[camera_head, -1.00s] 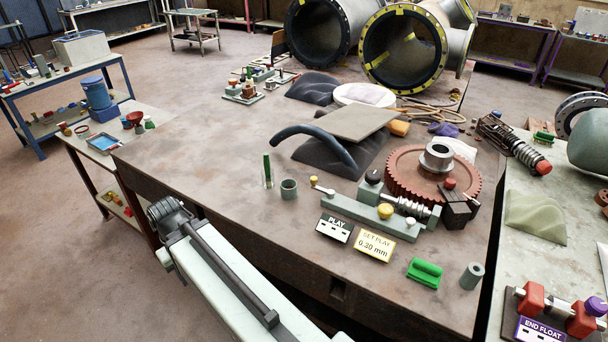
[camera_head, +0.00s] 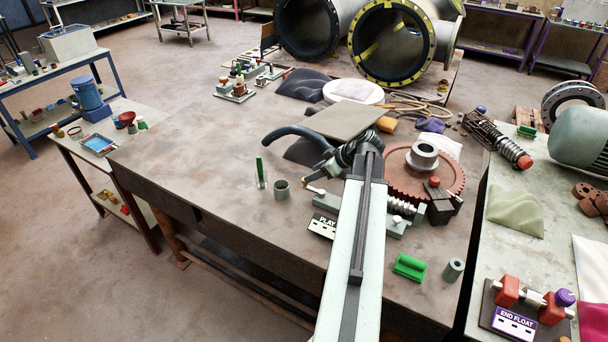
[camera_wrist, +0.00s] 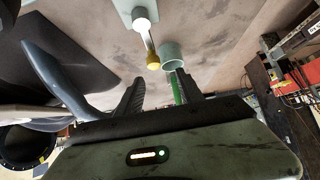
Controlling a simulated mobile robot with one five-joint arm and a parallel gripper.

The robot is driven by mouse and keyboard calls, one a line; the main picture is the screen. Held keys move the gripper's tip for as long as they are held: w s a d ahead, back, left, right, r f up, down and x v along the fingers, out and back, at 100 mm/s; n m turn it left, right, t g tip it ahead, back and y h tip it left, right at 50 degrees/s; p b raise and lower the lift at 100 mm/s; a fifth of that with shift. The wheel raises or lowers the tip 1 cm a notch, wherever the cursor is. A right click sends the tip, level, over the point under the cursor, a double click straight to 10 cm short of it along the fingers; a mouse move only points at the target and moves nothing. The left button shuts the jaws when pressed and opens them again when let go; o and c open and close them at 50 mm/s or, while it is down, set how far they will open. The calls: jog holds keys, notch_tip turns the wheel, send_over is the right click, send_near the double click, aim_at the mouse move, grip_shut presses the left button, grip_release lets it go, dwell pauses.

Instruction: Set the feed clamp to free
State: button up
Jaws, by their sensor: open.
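The worm-and-gear fixture stands on the bench, with its PLAY label (camera_head: 322,225) partly covered by my arm. No part is labelled as the feed clamp; a small lever (camera_head: 316,190) with a yellow knob (camera_head: 305,183) sticks out at the fixture's left end. In the wrist view the lever's pale rod (camera_wrist: 148,42) ends in the yellow knob (camera_wrist: 153,62). My gripper (camera_wrist: 158,78) is open, its two dark fingers apart and the knob just beyond their tips, apparently not touching. In the head view my gripper (camera_head: 320,172) is close to the knob, its fingertips hard to make out.
A grey-green cup (camera_head: 281,190) and an upright green piece (camera_head: 260,172) stand left of the lever. A dark curved hose (camera_head: 298,133) arches behind my gripper. The red gear (camera_head: 440,180) is to the right. A green block (camera_head: 410,267) lies in front. The bench's left part is clear.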

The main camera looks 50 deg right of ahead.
jog(key=shift+s+d+r, duration=0.15)
jog(key=shift+s+d, duration=0.35)
jog(key=shift+d, duration=0.1)
jog(key=b+x, duration=0.5)
jog(key=x, duration=0.3)
jog(key=shift+b, duration=0.35)
grip_shut()
dwell(0.4)
